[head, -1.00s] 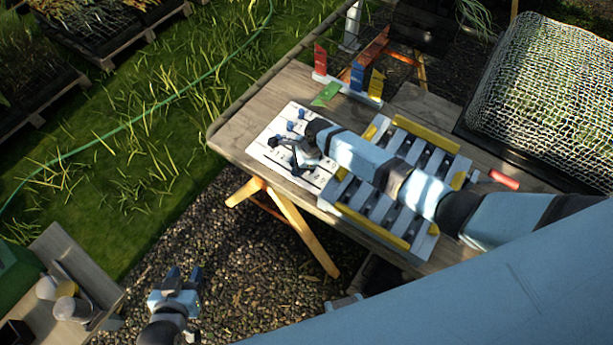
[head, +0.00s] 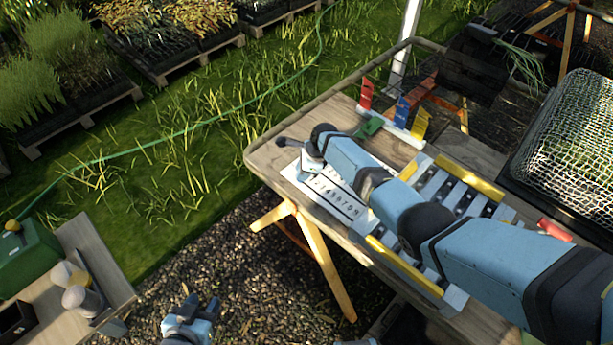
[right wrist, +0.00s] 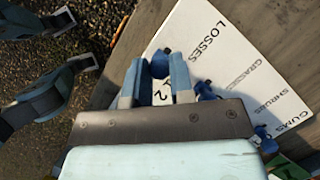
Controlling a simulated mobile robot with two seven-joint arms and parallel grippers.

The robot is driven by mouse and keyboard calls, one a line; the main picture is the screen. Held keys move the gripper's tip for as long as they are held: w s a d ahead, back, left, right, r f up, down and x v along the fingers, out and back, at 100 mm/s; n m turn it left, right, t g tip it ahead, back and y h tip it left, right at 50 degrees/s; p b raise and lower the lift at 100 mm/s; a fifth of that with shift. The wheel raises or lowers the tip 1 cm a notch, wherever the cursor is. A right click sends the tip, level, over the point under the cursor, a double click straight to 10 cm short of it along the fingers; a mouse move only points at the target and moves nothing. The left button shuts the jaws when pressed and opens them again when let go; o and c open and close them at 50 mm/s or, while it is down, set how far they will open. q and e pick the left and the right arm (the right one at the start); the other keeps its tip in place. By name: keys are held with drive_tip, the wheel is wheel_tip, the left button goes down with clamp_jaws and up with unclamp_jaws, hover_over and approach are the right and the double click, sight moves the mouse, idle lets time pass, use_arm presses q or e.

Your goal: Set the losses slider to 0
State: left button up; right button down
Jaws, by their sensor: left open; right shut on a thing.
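The white slider board (head: 306,186) lies on the wooden table, partly covered by my right arm. In the right wrist view the board (right wrist: 228,48) shows the labels LOSSES, GRASSES and SHRUBS. My right gripper (right wrist: 157,78) is shut on the blue losses slider knob (right wrist: 160,63), in line with the LOSSES label. A digit 2 shows between the fingers, on the hand's side of the knob; the other digits of that row are hidden. My left gripper (head: 200,308) is open and empty above the gravel, away from the board.
Another blue knob (right wrist: 205,90) sits close beside the right finger, on the grasses row. A further blue knob (right wrist: 262,132) lies beyond it. A rack with coloured tabs (head: 390,127) and a yellow-edged grey tray (head: 388,258) stand near my right arm.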

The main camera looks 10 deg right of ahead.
drive_tip(key=shift+w+a+r, duration=0.1)
drive_tip(key=shift+a, duration=0.05)
drive_tip(key=c, duration=1.1)
unclamp_jaws()
drive_tip(key=shift+o, duration=0.6)
drive_tip(key=shift+r, duration=0.25)
drive_tip(key=p+v, duration=0.2)
drive_tip(key=v, duration=1.1)
